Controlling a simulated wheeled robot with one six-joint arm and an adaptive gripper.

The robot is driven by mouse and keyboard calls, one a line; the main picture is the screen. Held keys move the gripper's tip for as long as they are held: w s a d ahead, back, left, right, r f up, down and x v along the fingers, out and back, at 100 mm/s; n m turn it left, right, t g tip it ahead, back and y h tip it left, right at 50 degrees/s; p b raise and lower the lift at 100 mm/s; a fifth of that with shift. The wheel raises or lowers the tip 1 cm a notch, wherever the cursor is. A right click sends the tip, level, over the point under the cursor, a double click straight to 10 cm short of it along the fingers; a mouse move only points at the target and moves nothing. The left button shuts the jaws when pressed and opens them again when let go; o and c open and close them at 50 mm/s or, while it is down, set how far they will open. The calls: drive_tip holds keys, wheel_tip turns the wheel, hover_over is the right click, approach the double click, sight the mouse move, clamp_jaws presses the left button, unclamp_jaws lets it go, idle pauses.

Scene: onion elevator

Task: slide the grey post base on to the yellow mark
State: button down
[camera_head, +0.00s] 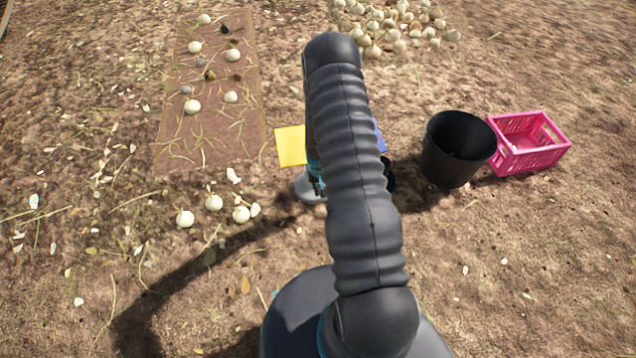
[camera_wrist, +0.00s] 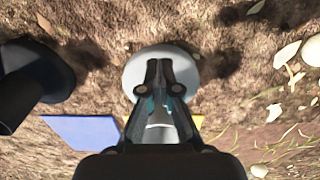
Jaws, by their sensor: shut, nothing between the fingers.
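The grey post base (camera_head: 306,190) is a pale round disc on the soil, partly hidden by my arm. It shows in the wrist view (camera_wrist: 138,72) under my gripper (camera_wrist: 164,82). My gripper's fingers are shut and empty, in front of the disc; whether they touch it I cannot tell. The yellow mark (camera_head: 290,146) lies flat just beyond the base, apart from it in the head view. In the wrist view only a sliver of the yellow mark (camera_wrist: 198,121) shows beside my gripper. A pale part shows between the gripper links; I cannot tell whether it is the post.
A blue mark (camera_wrist: 83,132) and a black base with a post (camera_wrist: 40,75) lie beside the grey base. A black bucket (camera_head: 457,150) and a pink crate (camera_head: 530,145) stand at the right. Onions lie around a brown strip (camera_head: 215,120) at the left.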

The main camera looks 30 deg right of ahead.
sight(304, 190)
wheel_tip(304, 190, down, 4)
drive_tip(key=shift+r, duration=0.2)
drive_tip(key=w, duration=0.2)
drive_tip(key=shift+w+d+f, duration=0.3)
drive_tip(key=shift+w+d, duration=0.2)
drive_tip(key=shift+w, duration=0.45)
